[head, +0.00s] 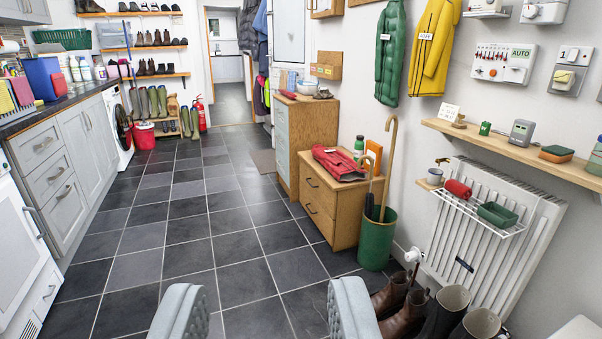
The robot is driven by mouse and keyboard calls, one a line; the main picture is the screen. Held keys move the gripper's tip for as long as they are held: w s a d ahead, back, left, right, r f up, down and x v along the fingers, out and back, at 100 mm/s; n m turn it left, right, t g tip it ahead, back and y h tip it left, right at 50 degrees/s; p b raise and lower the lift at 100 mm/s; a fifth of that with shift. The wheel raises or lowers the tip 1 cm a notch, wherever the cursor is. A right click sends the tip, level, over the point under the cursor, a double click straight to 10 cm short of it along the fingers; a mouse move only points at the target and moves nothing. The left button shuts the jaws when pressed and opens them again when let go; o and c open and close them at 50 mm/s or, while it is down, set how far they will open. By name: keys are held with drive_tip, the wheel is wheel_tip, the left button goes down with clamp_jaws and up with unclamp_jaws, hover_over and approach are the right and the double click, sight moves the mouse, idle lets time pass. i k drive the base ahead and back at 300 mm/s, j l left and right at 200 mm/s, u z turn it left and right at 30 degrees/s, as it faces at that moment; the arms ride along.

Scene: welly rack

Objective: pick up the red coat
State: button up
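A red coat (340,164) lies folded on top of a low wooden drawer unit (318,212) against the right wall, right of the picture's middle. An orange item and a green bottle stand behind it. My gripper (266,306) shows at the bottom edge of the picture, its two grey fingers wide apart with only floor tiles seen between them. It is open and empty, well short of the coat.
A green umbrella stand (377,238) with canes stands just in front of the drawer unit. Boots (405,315) stand at the lower right below a radiator (494,235). Green and yellow coats hang above. A counter (62,104) lines the left; the tiled floor between is clear.

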sight(342, 167)
drive_tip(key=i+j+z, duration=0.45)
drive_tip(key=i+j, duration=0.45)
drive_tip(key=i, duration=0.75)
drive_tip(key=i+j+z, duration=0.5)
drive_tip(key=i+j, duration=0.95)
